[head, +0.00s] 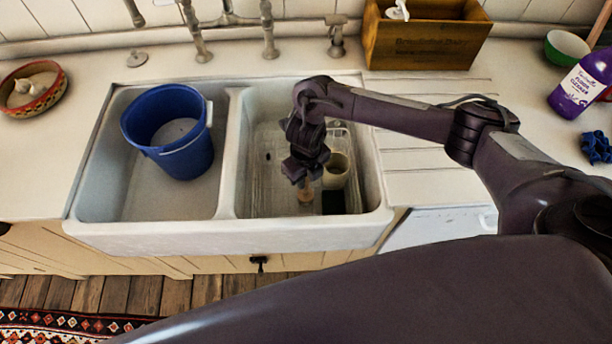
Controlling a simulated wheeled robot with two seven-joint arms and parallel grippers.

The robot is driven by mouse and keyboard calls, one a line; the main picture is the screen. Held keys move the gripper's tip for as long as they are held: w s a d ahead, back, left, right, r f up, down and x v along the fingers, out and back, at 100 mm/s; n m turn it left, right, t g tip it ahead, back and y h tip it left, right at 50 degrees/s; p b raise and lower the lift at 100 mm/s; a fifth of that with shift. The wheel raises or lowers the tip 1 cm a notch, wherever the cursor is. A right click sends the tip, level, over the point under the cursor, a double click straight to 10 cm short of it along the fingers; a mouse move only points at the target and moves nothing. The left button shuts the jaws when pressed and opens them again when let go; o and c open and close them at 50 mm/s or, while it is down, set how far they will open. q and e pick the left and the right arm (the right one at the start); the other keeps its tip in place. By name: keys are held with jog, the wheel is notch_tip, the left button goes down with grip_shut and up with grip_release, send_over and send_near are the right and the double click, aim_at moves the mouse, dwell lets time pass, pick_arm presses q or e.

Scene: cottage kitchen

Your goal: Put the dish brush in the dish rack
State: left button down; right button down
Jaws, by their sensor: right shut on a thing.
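The dish rack (256,184) is a pale wire rack inside the right sink basin. My right gripper (304,172) reaches down over the rack from the right. It is shut on the dish brush (306,193), whose light wooden part shows just below the fingers. The rest of the brush is hidden by the gripper, and I cannot tell whether it touches the rack. My left gripper is not in view.
A cream cup (336,172) stands close to the right of my gripper, with a black item (333,203) in front of it. A blue bucket (178,153) stands in the left basin. Taps (268,35) and a wooden box (418,45) are behind. The ribbed drainboard (430,184) is clear.

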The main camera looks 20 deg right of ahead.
jog(key=shift+f, duration=0.1)
jog(key=shift+f+b, duration=0.15)
jog(key=shift+b, duration=0.15)
jog(key=c, duration=1.3)
grip_release()
jog(key=shift+o, duration=0.2)
jog(key=shift+r, duration=0.3)
notch_tip(320, 180, up, 12)
jog(key=p, duration=0.3)
jog(key=shift+s+f, duration=0.1)
